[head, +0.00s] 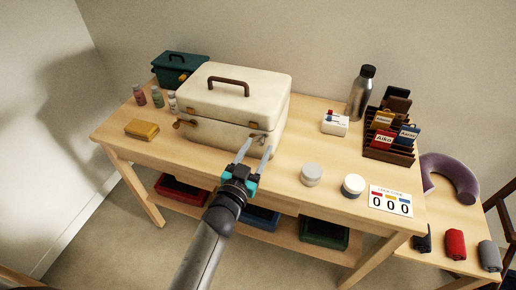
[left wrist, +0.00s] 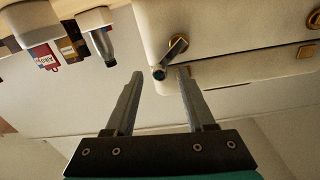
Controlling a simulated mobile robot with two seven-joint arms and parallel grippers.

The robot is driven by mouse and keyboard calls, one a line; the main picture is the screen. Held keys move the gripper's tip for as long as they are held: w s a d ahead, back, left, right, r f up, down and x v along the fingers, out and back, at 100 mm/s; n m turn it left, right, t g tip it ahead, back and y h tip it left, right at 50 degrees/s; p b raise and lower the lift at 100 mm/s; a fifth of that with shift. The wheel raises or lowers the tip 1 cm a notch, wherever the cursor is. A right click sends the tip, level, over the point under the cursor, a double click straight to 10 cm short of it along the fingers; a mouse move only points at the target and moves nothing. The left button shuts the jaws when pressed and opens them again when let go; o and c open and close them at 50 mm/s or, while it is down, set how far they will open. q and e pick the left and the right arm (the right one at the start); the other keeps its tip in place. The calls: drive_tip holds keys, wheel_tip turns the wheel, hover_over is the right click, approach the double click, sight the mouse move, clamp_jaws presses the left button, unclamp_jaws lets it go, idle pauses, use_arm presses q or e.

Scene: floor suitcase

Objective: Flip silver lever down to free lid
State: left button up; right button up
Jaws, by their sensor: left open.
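The cream case (head: 232,107) stands on the wooden table with its lid down and a brown handle on top. The silver lever (left wrist: 176,50) is at the case front, on the right-hand latch in the head view; in the left wrist view it sticks out at a slant from a brass mount. My left gripper (head: 258,145) is open in front of that latch, and the fingers partly cover it in the head view. In the left wrist view, the lever's dark end shows between the fingertips (left wrist: 160,72); I cannot tell whether they touch it. My right gripper is not in view.
A second brass latch (head: 178,124) is at the case's front left. A yellow sponge-like block (head: 142,129) and small bottles (head: 157,97) are left. Two round jars (head: 311,174), a number card (head: 391,201), a steel bottle (head: 361,94) and a rack (head: 389,136) are right.

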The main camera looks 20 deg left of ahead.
use_arm(q)
drive_tip(key=shift+w, duration=0.55)
drive_tip(key=shift+c, duration=0.3)
clamp_jaws()
